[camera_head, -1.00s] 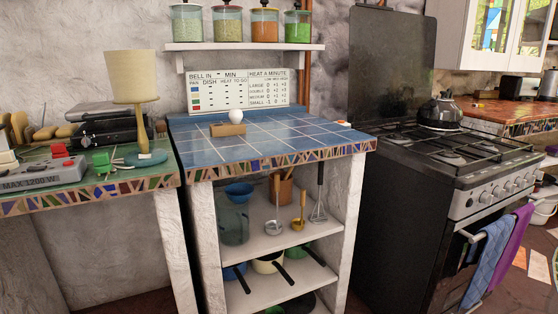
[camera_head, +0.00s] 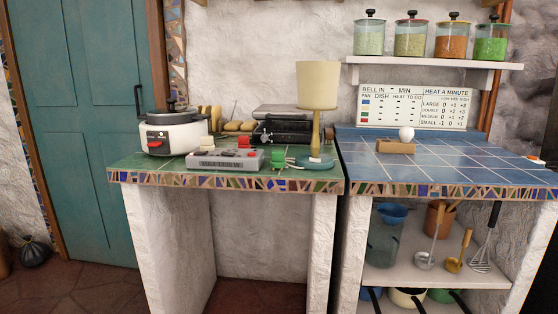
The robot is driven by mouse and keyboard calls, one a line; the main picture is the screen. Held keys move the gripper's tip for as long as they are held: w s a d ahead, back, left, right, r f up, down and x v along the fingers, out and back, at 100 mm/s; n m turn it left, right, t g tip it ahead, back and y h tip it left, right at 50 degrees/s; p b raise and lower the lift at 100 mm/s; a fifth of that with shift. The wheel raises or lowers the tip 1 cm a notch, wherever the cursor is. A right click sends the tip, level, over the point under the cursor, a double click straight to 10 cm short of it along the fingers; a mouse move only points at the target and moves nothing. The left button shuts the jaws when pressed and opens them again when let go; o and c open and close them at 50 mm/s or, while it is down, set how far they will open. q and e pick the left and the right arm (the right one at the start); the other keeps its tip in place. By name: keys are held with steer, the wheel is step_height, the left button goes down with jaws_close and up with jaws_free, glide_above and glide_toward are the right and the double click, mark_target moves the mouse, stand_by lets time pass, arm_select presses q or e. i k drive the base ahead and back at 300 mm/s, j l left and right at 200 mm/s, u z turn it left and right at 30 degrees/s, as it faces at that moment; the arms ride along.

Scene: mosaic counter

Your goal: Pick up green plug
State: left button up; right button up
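A small green plug (camera_head: 278,156) is on the green-tiled counter (camera_head: 130,163), just right of a grey power strip (camera_head: 226,159). A pale cord lies beside the plug, toward the lamp base. A red block-shaped plug (camera_head: 244,142) and a whitish one (camera_head: 207,142) sit on the power strip. Neither of my grippers is in view, and nothing covers the green plug.
A white cooker (camera_head: 172,134) stands left of the power strip. A lamp with a beige shade (camera_head: 317,86) stands close to the right of the plug. Dark appliances (camera_head: 287,131) sit behind. Bare floor shows in front of the teal door (camera_head: 75,120).

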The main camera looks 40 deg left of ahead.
mark_target(277, 162)
steer(key=u, duration=1.45)
steer(key=i+z, duration=0.1)
